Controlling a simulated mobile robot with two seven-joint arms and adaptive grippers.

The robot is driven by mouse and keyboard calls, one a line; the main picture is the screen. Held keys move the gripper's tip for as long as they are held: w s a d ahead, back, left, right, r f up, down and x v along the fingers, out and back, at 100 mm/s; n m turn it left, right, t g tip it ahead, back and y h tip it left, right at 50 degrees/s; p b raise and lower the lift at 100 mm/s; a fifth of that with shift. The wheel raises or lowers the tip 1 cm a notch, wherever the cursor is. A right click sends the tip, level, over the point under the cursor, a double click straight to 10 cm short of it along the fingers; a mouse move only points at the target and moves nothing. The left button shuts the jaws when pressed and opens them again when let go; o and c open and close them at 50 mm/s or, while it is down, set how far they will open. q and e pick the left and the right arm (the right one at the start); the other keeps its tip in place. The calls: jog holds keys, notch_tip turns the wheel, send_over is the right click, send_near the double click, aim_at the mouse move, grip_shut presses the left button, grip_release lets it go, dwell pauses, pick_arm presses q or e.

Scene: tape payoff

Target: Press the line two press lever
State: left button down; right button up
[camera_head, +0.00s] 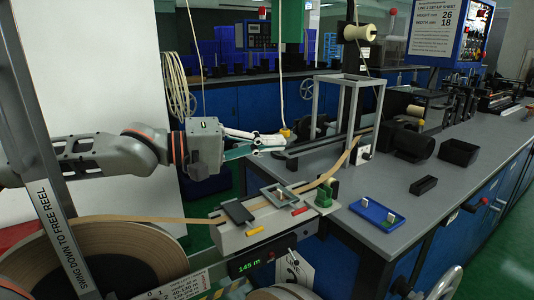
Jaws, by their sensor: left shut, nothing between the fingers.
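My left gripper (272,142) reaches in from the left and is shut and empty, with its fingertips pointing right. It is above the tape unit and beside a yellow knob (286,133) at the lower end of a hanging cord; I cannot tell whether they touch. I cannot tell which part is the press lever. My right gripper is not seen.
A brown tape reel (100,255) fills the lower left, beside a swing-down arm (50,200). A grey frame (345,105) stands on the bench (400,175). A blue tray (377,214), black bins (459,152) and a setup sheet (436,28) are at right.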

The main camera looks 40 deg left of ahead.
pick_arm(q)
notch_tip(320, 180, up, 6)
jog(key=shift+r, duration=0.2)
dwell(0.7)
